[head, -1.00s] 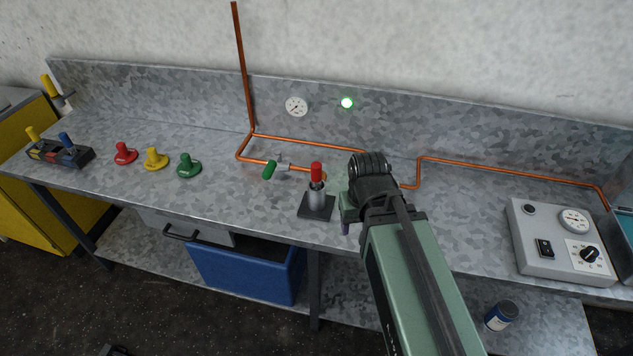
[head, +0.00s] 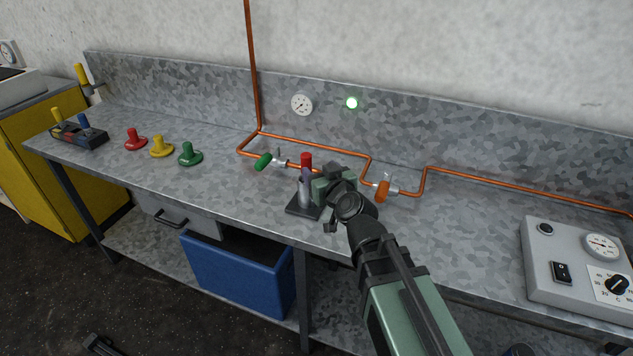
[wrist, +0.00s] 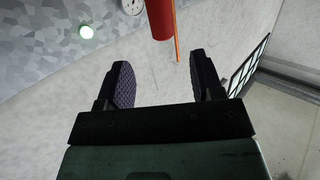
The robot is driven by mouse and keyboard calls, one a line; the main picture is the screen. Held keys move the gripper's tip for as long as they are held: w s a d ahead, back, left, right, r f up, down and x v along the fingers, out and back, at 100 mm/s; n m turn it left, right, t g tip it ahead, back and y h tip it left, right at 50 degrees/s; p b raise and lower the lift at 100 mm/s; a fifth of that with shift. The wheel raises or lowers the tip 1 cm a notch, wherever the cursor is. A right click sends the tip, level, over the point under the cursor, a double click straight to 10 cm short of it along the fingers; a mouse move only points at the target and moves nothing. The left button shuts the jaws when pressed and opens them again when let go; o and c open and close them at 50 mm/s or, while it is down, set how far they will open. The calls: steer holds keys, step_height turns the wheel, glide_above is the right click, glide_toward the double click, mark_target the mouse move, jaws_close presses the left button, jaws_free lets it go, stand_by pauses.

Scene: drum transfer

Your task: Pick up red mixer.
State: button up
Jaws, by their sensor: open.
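A red-handled tool, which I take as the red mixer (head: 306,160), stands upright in a grey metal cylinder on a dark square base (head: 298,210) on the bench. My gripper (head: 309,182) is close to its right side, partly overlapping the cylinder in the head view. In the wrist view the red handle (wrist: 159,18) shows at the top, beyond the fingertips. My gripper (wrist: 160,62) is open there, with nothing between its two dark fingers. The lower part of the tool is hidden in the cylinder.
Copper pipes with a green valve handle (head: 263,162) and an orange one (head: 382,190) run behind the stand. Red (head: 136,141), yellow (head: 161,148) and green (head: 189,155) knobs stand to the left. A control box (head: 570,262) sits at the right.

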mark_target(304, 156)
steer(key=b+x, duration=0.2)
steer(key=x, duration=0.9)
steer(key=shift+a+f, duration=0.1)
steer(key=shift+f, duration=0.05)
steer(key=shift+s, duration=0.15)
jaws_close()
